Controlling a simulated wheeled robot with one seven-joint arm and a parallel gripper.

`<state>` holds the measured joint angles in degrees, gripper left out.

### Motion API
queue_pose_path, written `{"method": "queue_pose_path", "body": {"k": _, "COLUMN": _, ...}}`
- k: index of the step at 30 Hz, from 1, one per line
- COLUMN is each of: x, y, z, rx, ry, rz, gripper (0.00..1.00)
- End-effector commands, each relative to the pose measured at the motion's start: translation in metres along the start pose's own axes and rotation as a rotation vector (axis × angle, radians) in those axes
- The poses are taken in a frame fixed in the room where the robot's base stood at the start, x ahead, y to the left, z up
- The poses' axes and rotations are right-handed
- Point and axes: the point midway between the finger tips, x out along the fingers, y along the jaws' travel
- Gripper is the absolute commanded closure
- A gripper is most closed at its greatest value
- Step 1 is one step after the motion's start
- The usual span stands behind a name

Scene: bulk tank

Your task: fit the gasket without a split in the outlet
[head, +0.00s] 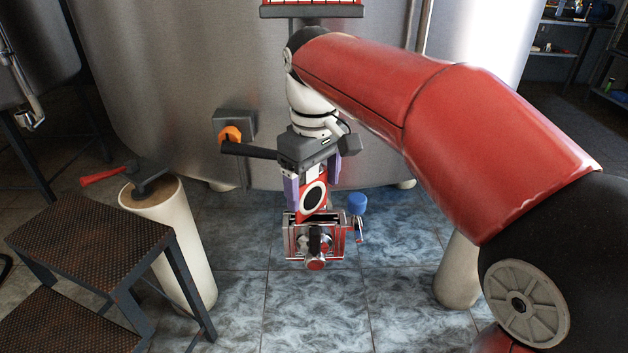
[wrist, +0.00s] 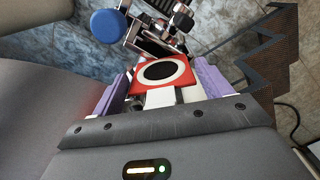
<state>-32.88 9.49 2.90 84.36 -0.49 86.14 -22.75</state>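My gripper (head: 312,190) has its two purple fingers on either side of a red square plate bearing a white ring with a black centre, which I take as the gasket (head: 305,206). The wrist view shows the gasket (wrist: 174,85) spanning the fingers, with a white tab towards the palm. No split shows on the visible face. The metal outlet fitting (head: 292,243) is directly below, with clamp parts at its front. The gasket's lower edge overlaps the fitting's top opening in the head view; I cannot tell whether it is inside.
A blue knob (head: 357,203) stands beside the fitting's right side. The steel tank (head: 180,90) rises behind, with an orange-and-black valve handle (head: 231,135). A step stool (head: 95,240) and a white post (head: 190,240) stand at left. The tiled floor in front is clear.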

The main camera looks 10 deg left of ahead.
Motion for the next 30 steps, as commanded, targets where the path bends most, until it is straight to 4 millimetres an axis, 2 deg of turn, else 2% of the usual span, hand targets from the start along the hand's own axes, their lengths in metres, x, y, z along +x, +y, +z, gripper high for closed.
{"method": "queue_pose_path", "body": {"k": 1, "x": 0.000, "y": 0.000, "z": 0.000, "rx": 0.000, "ry": 0.000, "rz": 0.000, "gripper": 0.15}}
{"method": "queue_pose_path", "body": {"k": 3, "x": 0.000, "y": 0.000, "z": 0.000, "rx": 0.000, "ry": 0.000, "rz": 0.000, "gripper": 0.08}}
{"method": "queue_pose_path", "body": {"k": 11, "x": -0.001, "y": 0.000, "z": 0.000, "rx": 0.000, "ry": 0.000, "rz": 0.000, "gripper": 0.08}}
{"method": "queue_pose_path", "body": {"k": 14, "x": -0.008, "y": 0.000, "z": 0.000, "rx": 0.000, "ry": 0.000, "rz": 0.000, "gripper": 0.08}}
{"method": "queue_pose_path", "body": {"k": 17, "x": -0.021, "y": 0.000, "z": -0.001, "rx": 0.000, "ry": 0.002, "rz": 0.001, "gripper": 0.08}}
{"method": "queue_pose_path", "body": {"k": 24, "x": -0.075, "y": 0.001, "z": -0.001, "rx": 0.001, "ry": 0.003, "rz": 0.001, "gripper": 0.08}}
{"method": "queue_pose_path", "body": {"k": 30, "x": -0.110, "y": 0.000, "z": -0.001, "rx": 0.000, "ry": 0.002, "rz": 0.000, "gripper": 0.08}}
